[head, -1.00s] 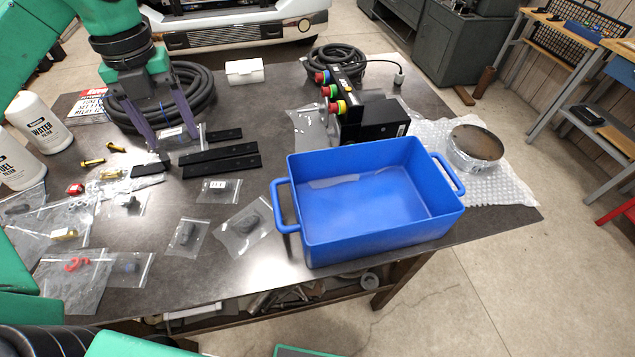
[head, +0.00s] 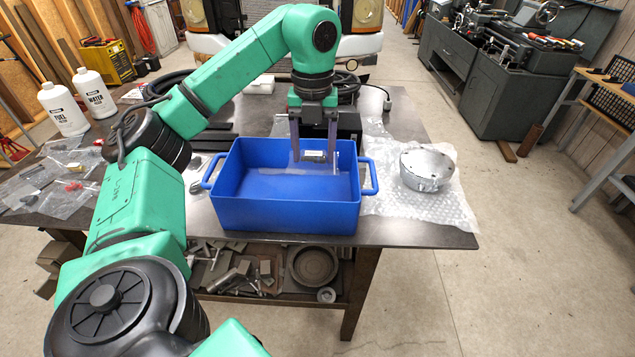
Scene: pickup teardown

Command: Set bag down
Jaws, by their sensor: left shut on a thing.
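A small clear bag (head: 314,156) with a pale label or part in it is between the fingers of my left gripper (head: 315,159). My left gripper is shut on the bag and points down over the back right part of the blue bin (head: 285,217). The bag is at about the height of the bin's back wall. I cannot tell whether it touches the bin. The bin stands upright on the dark table (head: 440,233), and its visible floor looks empty. My right gripper is not in view.
A round metal part (head: 426,170) sits on bubble wrap (head: 400,207) right of the bin. Two white bottles (head: 62,109) and several bagged parts (head: 45,180) are at the left. A black box (head: 347,125) stands behind the bin. My left arm crosses over the table.

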